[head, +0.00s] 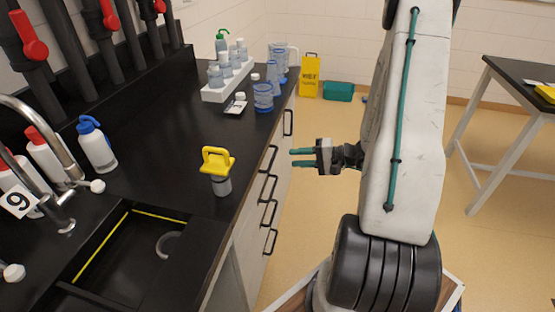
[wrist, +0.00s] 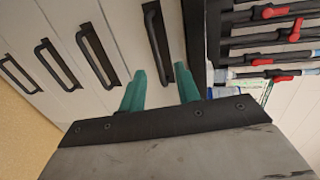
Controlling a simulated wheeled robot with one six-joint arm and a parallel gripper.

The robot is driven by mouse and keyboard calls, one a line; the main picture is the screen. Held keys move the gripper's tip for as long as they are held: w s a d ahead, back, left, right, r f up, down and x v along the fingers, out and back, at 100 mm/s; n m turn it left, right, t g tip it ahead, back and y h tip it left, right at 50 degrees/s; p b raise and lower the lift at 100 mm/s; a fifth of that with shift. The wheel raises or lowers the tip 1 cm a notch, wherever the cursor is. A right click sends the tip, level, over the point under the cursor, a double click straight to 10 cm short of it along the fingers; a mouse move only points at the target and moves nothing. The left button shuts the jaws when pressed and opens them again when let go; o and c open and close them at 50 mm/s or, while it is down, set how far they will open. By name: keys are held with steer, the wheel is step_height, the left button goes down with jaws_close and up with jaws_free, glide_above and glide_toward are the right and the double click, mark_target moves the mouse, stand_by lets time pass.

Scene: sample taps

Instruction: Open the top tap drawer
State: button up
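The counter's front has a stack of pale drawers with black bar handles. The top drawer's handle (head: 269,158), just under the black countertop, also shows in the wrist view (wrist: 153,35), shut in line with the drawers below. My gripper (head: 292,157) has two teal fingers, spread apart and empty. It is in front of the drawer stack, at about the top handle's height in the head view, with a small gap to it. In the wrist view the fingers (wrist: 160,72) lie either side of the handle's lower end, but they do not visibly touch it.
Lower drawer handles (head: 268,188) stick out below.

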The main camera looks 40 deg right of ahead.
steer(key=x, duration=0.7)
steer(key=shift+w+f, duration=0.3)
steer(key=shift+f, duration=0.15)
steer(key=shift+d, duration=0.1)
jaws_close()
